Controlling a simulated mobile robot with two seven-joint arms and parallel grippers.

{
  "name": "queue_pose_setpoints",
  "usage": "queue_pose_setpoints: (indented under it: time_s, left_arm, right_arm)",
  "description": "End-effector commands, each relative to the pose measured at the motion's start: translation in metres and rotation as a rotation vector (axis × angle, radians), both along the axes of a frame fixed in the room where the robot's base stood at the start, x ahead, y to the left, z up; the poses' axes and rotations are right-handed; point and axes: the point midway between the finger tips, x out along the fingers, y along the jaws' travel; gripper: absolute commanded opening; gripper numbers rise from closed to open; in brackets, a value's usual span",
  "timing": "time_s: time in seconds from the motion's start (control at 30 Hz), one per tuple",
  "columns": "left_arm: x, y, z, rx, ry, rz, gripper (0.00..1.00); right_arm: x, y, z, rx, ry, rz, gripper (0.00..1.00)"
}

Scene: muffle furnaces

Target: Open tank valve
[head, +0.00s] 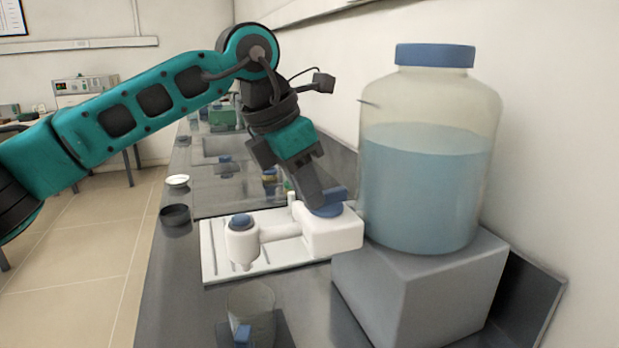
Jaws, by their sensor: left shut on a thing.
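A clear tank (425,185) with a blue lid, partly full of bluish liquid, stands on a grey block (415,285) at the right. A white valve body (332,236) sits in front of it to the left, with a blue knob (329,207) on top. A white arm runs left from it to a spout piece (242,250) with a second blue cap (240,222). My left gripper (322,195) reaches down from above and is shut on the blue knob, partly hiding it. My right gripper is not in view.
A glass beaker (251,310) stands below the spout at the front of the dark bench. A white ribbed board (225,265) lies under the valve arm. Black and white dishes (175,214) lie at the left edge. The wall closes the right side.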

Motion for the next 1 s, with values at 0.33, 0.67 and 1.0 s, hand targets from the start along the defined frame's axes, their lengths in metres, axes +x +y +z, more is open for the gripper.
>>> queue_pose_setpoints:
  time_s: [0.33, 0.67, 1.0]
  left_arm:
    - [0.0043, 0.0026, 0.0013, 0.001, 0.0, -0.141, 0.0]
    - [0.0051, 0.0029, 0.0005, 0.002, -0.002, -0.168, 0.0]
    - [0.0052, 0.0029, 0.0005, 0.002, -0.002, -0.167, 0.26]
  right_arm:
    - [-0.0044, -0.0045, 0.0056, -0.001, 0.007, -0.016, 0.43]
    - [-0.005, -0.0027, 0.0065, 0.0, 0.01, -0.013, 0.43]
    - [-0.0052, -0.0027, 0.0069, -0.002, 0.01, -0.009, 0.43]
